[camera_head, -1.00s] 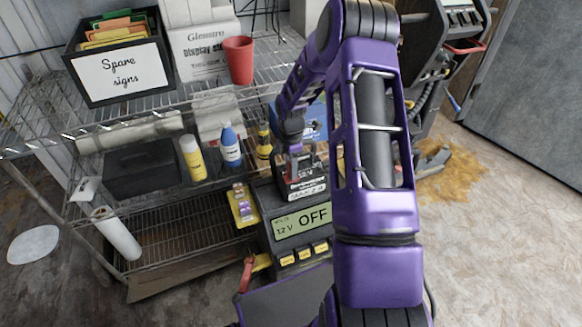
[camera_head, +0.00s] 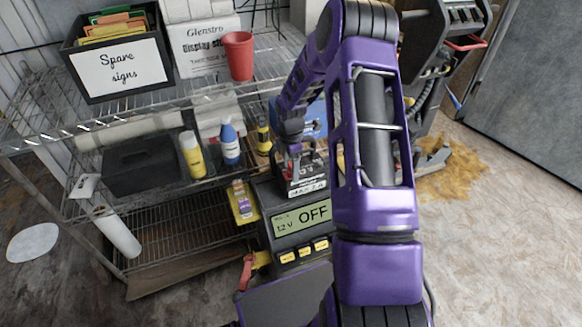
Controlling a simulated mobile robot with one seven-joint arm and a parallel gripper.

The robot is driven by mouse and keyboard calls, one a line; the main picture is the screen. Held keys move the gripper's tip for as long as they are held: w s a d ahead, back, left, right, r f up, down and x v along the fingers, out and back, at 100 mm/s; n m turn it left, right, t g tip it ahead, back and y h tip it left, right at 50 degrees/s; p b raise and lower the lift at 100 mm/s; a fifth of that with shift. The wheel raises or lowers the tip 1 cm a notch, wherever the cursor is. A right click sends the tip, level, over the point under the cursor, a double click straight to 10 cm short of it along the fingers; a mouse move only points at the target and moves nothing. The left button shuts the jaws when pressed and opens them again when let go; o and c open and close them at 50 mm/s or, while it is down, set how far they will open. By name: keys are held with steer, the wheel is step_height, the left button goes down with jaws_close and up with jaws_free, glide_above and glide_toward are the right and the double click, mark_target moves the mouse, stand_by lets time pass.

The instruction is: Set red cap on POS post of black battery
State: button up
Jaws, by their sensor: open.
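The black battery (camera_head: 306,187) with a white label sits on top of the charger unit (camera_head: 292,222), whose display reads "12 V OFF". My gripper (camera_head: 294,160) hangs at the end of my purple arm, pointing down just above the back left of the battery. It is open, but its fingers are small and partly blurred. A small red patch shows by the fingertips. I cannot tell whether it is the red cap or part of the battery. The POS post cannot be made out. My upper arm hides what lies right of the battery.
A wire shelf rack stands left, with a spare signs box (camera_head: 118,68), a red cup (camera_head: 239,56), a yellow bottle (camera_head: 193,156) and a blue bottle (camera_head: 230,146). A red-handled clamp (camera_head: 246,272) hangs beside the charger. Open floor lies right, with a brown spill (camera_head: 452,172).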

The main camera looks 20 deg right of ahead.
steer(key=shift+r, duration=0.15)
step_height(320, 180, up, 17)
steer(key=p, duration=0.2)
stand_by(0.6)
